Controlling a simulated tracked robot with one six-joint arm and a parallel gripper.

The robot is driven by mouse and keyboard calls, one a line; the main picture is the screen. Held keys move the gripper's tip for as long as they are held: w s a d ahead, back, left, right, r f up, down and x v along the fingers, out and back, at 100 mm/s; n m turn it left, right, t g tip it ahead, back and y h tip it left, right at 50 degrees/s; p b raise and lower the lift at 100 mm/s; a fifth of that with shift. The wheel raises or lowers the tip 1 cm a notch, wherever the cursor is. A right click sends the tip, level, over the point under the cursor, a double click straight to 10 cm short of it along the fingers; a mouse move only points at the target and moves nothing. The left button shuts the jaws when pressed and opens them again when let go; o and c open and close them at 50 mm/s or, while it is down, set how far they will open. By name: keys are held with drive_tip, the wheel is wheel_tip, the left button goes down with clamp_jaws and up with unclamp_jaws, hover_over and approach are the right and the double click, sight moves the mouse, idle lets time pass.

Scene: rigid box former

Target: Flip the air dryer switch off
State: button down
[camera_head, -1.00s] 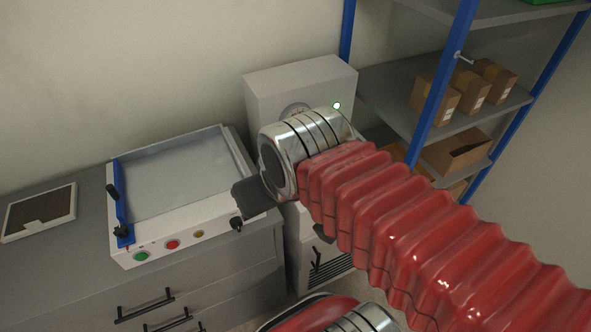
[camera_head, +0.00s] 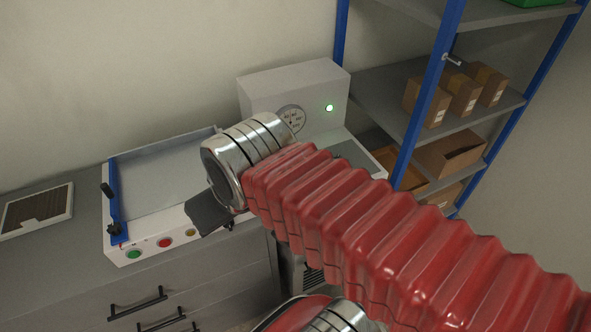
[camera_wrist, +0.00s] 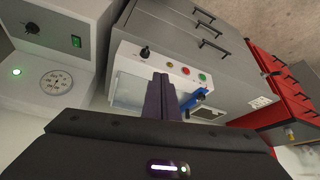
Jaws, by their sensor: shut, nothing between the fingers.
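The air dryer (camera_head: 325,82) is a pale grey unit at the back centre in the head view, with a round gauge and a lit green lamp. In the wrist view, its front panel at the left carries a green rocker switch (camera_wrist: 76,41) beside a black knob (camera_wrist: 32,28). The rocker's position is too small to tell, and the switch is hidden in the head view. My gripper (camera_wrist: 162,82) has its dark fingers together and empty, to the right of the switch in the wrist view. In the head view, my gripper (camera_head: 207,212) hangs over the neighbouring machine's front right.
A white box former (camera_head: 165,175) with a blue bar and coloured buttons sits on grey drawers (camera_head: 190,275), left of the dryer. A blue-post shelf (camera_head: 435,95) with cardboard boxes stands at the right. A framed filter (camera_head: 38,208) lies at the far left.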

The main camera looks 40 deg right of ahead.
drive_tip(key=w+d+f+m+g, duration=0.1)
drive_tip(key=w+d+f+m, duration=0.15)
drive_tip(key=w+d, duration=1)
drive_tip(key=d+f, duration=0.3)
drive_tip(key=d, duration=0.6)
drive_tip(key=d+f+g+h, duration=0.1)
drive_tip(key=d+f, duration=0.3)
drive_tip(key=d, duration=0.5)
drive_tip(key=shift+f+m, duration=0.3)
drive_tip(key=shift+m, duration=0.05)
drive_tip(key=shift+f, duration=0.1)
drive_tip(key=x, duration=1.3)
drive_tip(key=shift+s+f, duration=0.15)
drive_tip(key=shift+f, duration=0.3)
